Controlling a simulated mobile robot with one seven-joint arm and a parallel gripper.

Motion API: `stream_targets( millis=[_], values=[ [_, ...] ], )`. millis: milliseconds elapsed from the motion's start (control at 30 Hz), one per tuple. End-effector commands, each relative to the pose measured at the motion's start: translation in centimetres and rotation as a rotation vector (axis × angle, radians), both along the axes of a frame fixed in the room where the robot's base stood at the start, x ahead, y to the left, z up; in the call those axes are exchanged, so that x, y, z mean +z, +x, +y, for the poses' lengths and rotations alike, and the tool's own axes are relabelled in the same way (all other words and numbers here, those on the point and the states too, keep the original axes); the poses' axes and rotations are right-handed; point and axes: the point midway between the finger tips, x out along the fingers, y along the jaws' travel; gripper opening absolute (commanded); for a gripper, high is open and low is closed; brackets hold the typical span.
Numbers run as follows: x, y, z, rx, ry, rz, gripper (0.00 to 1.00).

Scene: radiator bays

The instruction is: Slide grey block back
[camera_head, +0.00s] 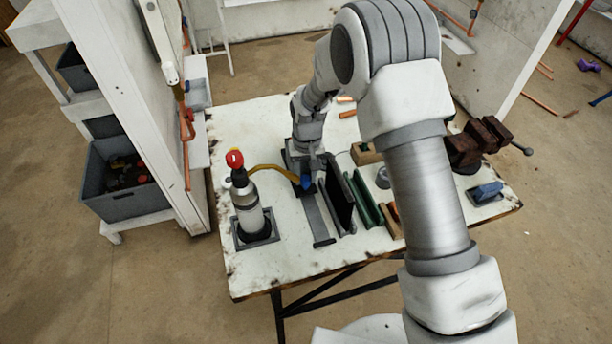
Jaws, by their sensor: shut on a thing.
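My gripper (310,165) reaches down onto the far end of a flat dark grey slide track (318,226) on the white workbench. It is shut on what looks like the grey block (293,160), a dark grey piece at that far end. My wrist and fingers hide most of the block, and the fingertips cannot be made out. A small blue part (306,182) sits just in front of the gripper, over the track. The near part of the track is bare.
Left of the track stands a torch bottle (247,208) with a red top and a yellow hose. Close on the right are an upright black plate (340,195) and green rails (365,200). A brown vise (478,143) is farther right.

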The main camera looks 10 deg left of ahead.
Motion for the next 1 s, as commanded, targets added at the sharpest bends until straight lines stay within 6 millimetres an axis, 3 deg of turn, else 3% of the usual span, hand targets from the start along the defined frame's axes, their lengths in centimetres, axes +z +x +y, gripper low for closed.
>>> stream_targets(
  millis=[33, 67, 200, 500, 633, 767, 1000],
  values=[
    [0.3, 0.5, 0.4, -0.001, 0.011, -0.017, 0.00],
    [0.3, 0.6, 0.4, -0.002, 0.012, -0.018, 0.40],
    [0.2, 0.5, 0.3, 0.000, 0.009, -0.015, 0.65],
    [0.2, 0.3, 0.2, 0.000, 0.006, -0.010, 0.67],
    [1.1, 0.3, 0.2, 0.000, 0.007, -0.011, 0.67],
    [3.3, 0.4, 0.1, 0.000, 0.009, -0.013, 0.67],
    [9.3, 0.4, 0.0, 0.000, 0.009, -0.015, 0.67]
  ],
)
